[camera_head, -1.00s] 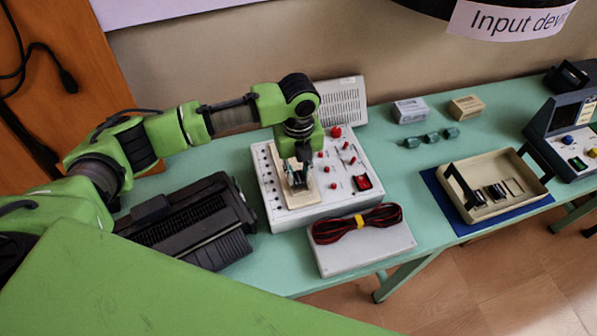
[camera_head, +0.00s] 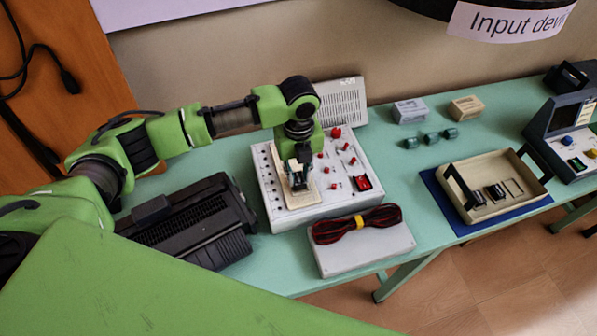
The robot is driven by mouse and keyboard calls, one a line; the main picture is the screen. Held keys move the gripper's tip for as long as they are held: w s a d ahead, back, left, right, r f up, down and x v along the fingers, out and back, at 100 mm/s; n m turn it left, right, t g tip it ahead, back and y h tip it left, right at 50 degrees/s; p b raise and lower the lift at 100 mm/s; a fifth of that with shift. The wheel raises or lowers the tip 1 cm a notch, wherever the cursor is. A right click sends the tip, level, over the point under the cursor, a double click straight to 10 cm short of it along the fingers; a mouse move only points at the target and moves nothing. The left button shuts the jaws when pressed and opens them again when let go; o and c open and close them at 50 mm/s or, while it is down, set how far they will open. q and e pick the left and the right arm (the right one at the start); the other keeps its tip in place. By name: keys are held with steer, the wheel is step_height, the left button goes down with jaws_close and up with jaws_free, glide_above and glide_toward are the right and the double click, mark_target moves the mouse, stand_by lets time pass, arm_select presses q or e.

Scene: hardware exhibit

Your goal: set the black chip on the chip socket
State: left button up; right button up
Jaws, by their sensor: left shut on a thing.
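My left gripper (camera_head: 299,170) points down over a beige board (camera_head: 297,201) on the white control box (camera_head: 350,200). It is shut on a small dark thing, which I take to be the black chip; the fingers hide most of it. The chip socket seems to be on this beige board, under the fingers. I cannot tell whether the chip touches it. My right gripper is not in view.
Red knobs and switches (camera_head: 361,183) stand close right of the gripper. A black device (camera_head: 190,220) lies left, a grey box (camera_head: 365,250) with a cable in front. A beige tray (camera_head: 525,190) with dark parts sits on a blue mat (camera_head: 445,207) at right.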

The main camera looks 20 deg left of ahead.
mark_target(299, 177)
arm_select(q)
steer(key=shift+p, duration=0.4)
stand_by(0.6)
steer(key=shift+f+b, duration=0.3)
steer(key=shift+f, duration=0.3)
stand_by(0.3)
steer(key=o, duration=0.7)
step_height(299, 177, up, 8)
steer(key=p, duration=0.8)
steer(key=shift+r, duration=0.15)
step_height(299, 177, up, 3)
steer(key=shift+f+p, duration=0.15)
steer(key=shift+p, duration=0.7)
steer(key=shift+s, duration=0.1)
